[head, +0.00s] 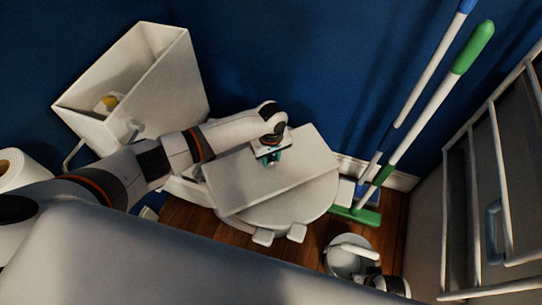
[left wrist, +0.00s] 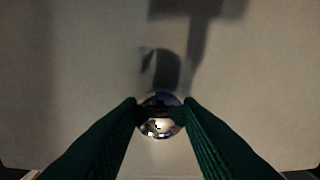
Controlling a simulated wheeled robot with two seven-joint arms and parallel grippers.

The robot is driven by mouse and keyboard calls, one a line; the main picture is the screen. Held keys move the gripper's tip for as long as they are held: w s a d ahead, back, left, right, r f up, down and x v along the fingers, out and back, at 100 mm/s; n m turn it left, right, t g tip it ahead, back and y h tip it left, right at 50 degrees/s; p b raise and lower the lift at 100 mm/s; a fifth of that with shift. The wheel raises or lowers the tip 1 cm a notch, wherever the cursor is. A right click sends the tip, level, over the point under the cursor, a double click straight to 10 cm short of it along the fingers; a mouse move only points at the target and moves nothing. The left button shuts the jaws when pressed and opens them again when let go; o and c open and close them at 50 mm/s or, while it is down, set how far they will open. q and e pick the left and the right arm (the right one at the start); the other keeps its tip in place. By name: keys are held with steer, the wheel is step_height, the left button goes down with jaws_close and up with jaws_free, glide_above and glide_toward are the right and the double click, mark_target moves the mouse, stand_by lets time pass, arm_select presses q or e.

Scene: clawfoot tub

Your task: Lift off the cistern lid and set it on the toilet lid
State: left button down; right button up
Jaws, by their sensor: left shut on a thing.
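The cistern lid (head: 242,187) is a pale rectangular slab over the closed toilet lid (head: 300,212), whose rounded front shows below it. My left gripper (head: 271,157) is above the slab, shut on its small shiny knob (left wrist: 160,128). In the left wrist view the green fingers (left wrist: 161,106) close on both sides of the knob, with the slab's pale surface behind. I cannot tell whether the slab touches the toilet lid or hangs just above it. The cistern (head: 172,92) stands open at upper left.
A yellow-topped part (head: 109,101) sits inside the cistern. A green-headed broom (head: 356,214) and a mop lean against the blue wall at right. A round white container (head: 349,256) stands on the wooden floor. A toilet roll (head: 20,168) is at far left, a rail rack (head: 497,180) at far right.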

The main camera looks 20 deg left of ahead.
arm_select(q)
steer(key=shift+f, duration=0.1)
steer(key=c, duration=0.9)
jaws_free()
steer(key=shift+c, duration=0.2)
steer(key=shift+r+p, duration=4)
steer(key=shift+p, duration=0.75)
step_height(320, 180, up, 12)
steer(key=p, duration=0.2)
